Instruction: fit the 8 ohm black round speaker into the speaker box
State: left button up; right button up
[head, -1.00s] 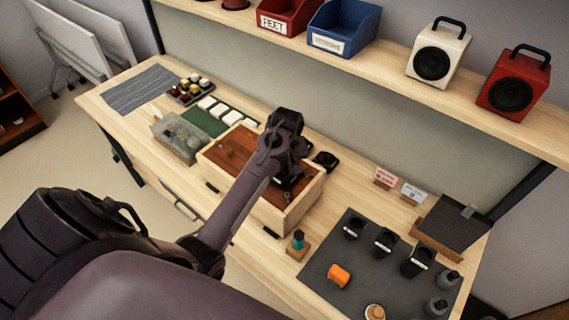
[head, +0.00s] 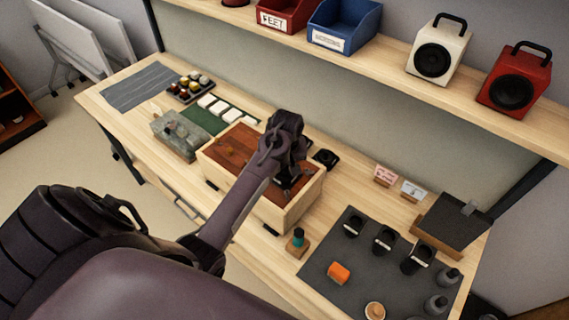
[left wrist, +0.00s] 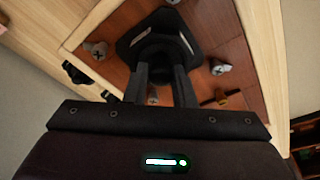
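The speaker box (head: 214,165) is a pale wooden box with a red-brown inside, in the middle of the bench. My left gripper (head: 285,178) is over its right part, and my wrist hides much of that part in the head view. In the left wrist view my left gripper (left wrist: 161,82) has its two fingers on either side of the dark rear hub of a black speaker (left wrist: 160,42) with an angular rim. The speaker is over or in the box; I cannot tell whether it is seated. No ohm marking is readable. My right gripper is not in view.
Several screw-like pieces lie around the speaker in the box. Another black part (head: 325,158) lies behind the box. Black labelled holders (head: 384,240) and an orange piece (head: 339,273) stand on a dark mat (head: 316,262).

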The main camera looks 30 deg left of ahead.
pick_arm(q)
jog(key=o, duration=0.5)
jog(key=shift+c, duration=0.2)
jog(key=r, duration=0.2)
jog(key=r+b, duration=0.1)
jog(key=r, duration=0.1)
jog(key=r+b, duration=0.1)
jog(key=r, duration=0.1)
jog(key=shift+s+d+r, duration=0.2)
jog(key=shift+s+d, duration=0.2)
jog(key=shift+s+d+r, duration=0.1)
jog(key=shift+r, duration=0.55)
